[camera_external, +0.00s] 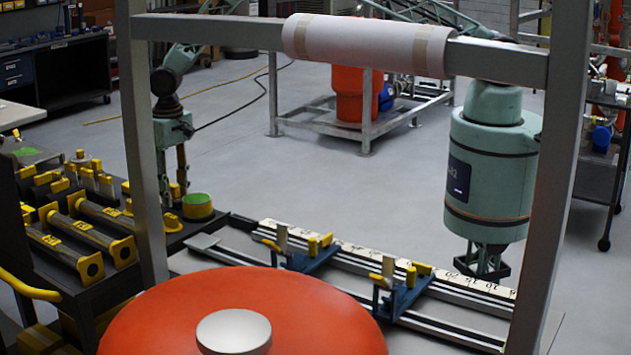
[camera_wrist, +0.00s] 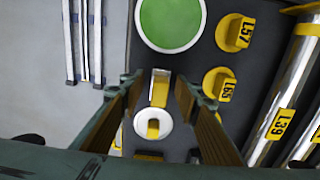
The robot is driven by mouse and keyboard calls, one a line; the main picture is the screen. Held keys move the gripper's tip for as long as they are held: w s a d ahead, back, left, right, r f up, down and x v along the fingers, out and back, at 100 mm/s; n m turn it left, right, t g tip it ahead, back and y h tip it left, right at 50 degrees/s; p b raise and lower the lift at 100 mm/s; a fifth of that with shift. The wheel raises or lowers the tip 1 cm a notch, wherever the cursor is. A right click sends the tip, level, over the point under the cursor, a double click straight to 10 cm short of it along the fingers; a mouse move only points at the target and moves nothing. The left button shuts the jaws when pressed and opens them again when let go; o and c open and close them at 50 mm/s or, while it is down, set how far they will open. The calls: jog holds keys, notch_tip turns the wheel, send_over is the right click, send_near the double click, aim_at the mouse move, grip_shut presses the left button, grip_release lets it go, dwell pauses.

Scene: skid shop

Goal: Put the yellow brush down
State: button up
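My gripper (camera_external: 178,190) hangs low over the black table at the left, near the green-topped yellow round piece (camera_external: 197,206). In the wrist view my gripper (camera_wrist: 158,82) has its two fingers spread, with gaps on both sides. Between and below them is a narrow yellow-and-white piece (camera_wrist: 159,92), possibly the yellow brush; I cannot tell for sure. A white disc with a yellow centre (camera_wrist: 152,127) lies just nearer. The green round face (camera_wrist: 172,22) is just beyond the fingertips. Neither finger visibly touches the yellow-and-white piece.
Yellow tagged pieces (camera_wrist: 234,32) and silver tubes with yellow ends (camera_wrist: 288,95) lie right of the fingers. Outside, a rail with blue clamps (camera_external: 402,295) runs right of the table. A grey frame (camera_external: 150,150) and red round top (camera_external: 240,300) stand in front.

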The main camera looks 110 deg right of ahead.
aim_at(174, 185)
jog(key=shift+r, duration=0.1)
notch_tip(174, 185, up, 12)
jog(key=shift+f, duration=0.25)
jog(key=shift+r, duration=0.3)
dwell(0.3)
dwell(0.6)
